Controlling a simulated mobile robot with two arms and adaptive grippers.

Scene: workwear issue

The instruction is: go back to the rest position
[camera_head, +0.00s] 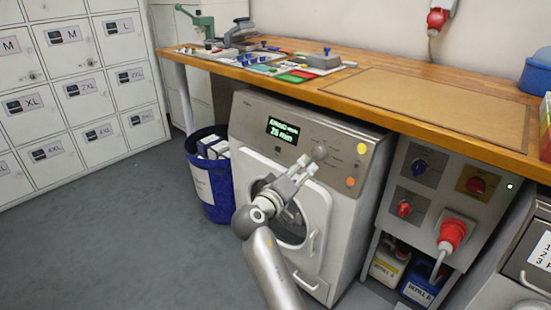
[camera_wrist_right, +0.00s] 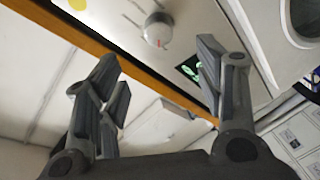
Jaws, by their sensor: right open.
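My right gripper (camera_head: 298,172) is in front of the washing machine (camera_head: 345,240), near its round door and below its knob (camera_head: 320,153). It is open and empty. In the right wrist view, the two fingers of my right gripper (camera_wrist_right: 155,85) stand apart with nothing between them. The knob (camera_wrist_right: 158,30) shows beyond the fingers in that view, with the lit display (camera_wrist_right: 188,70) beside the right finger. My left gripper is not in view.
A wooden counter (camera_head: 440,120) runs above the machine. A blue bin (camera_head: 212,200) stands left of it. A control panel with a red plug (camera_head: 452,235) is on the right, with refill containers (camera_head: 390,265) below. Lockers (camera_head: 75,90) line the left wall. The grey floor (camera_head: 120,240) is clear.

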